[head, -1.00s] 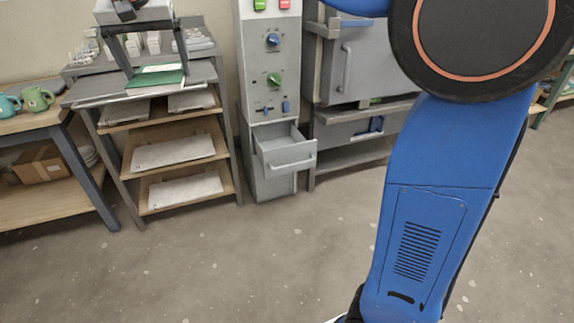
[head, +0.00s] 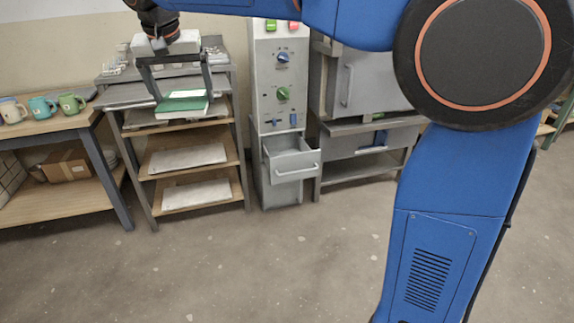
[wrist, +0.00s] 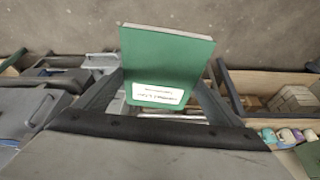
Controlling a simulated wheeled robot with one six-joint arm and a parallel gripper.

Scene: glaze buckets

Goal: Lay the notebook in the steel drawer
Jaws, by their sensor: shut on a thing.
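The green notebook (head: 184,104), with a white label, hangs between the fingers of my gripper (head: 182,92), which is shut on it. In the wrist view the notebook (wrist: 168,65) shows its green cover, with the label end nearest the gripper. The steel drawer (head: 291,165) is pulled open, low in the grey control cabinet, to the right of and below the notebook in the head view. The notebook and drawer are apart. What the drawer holds cannot be seen clearly.
A shelf rack (head: 240,160) with pale boards stands behind the notebook in the head view. A wooden table (head: 50,122) with several mugs is at the left. A grey kiln-like unit (head: 365,85) is right of the cabinet (head: 282,60). The floor in front is clear.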

